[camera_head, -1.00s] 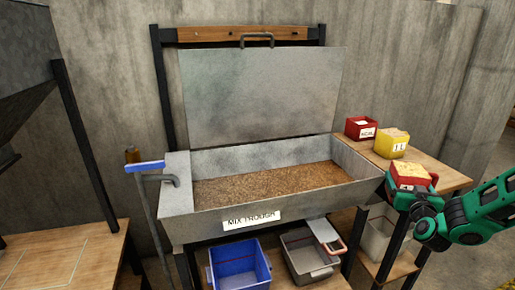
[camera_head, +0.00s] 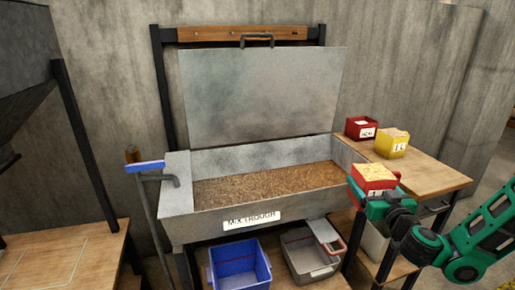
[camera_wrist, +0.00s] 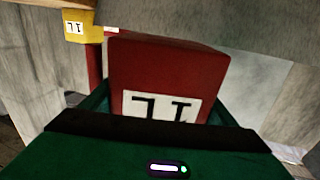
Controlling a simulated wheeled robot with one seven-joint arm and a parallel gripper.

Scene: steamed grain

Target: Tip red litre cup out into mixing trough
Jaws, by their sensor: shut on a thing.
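The red litre cup (camera_head: 372,178) is in my gripper (camera_head: 380,198), held upright beside the right front corner of the mixing trough. Its top shows pale yellow grain. In the wrist view the red cup (camera_wrist: 165,75) sits between the jaws, with its "1L" label facing the camera. The mixing trough (camera_head: 215,215) is a grey metal bin with its lid (camera_head: 262,97) raised. A layer of brown grain (camera_head: 265,185) covers its floor.
A yellow cup (camera_head: 392,144) with pale grain and another red cup (camera_head: 361,128) stand on the wooden side table (camera_head: 435,172) right of the trough. A blue bin (camera_head: 240,268) and a grey bin (camera_head: 308,254) sit below. A blue-handled lever (camera_head: 146,167) stands at the trough's left.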

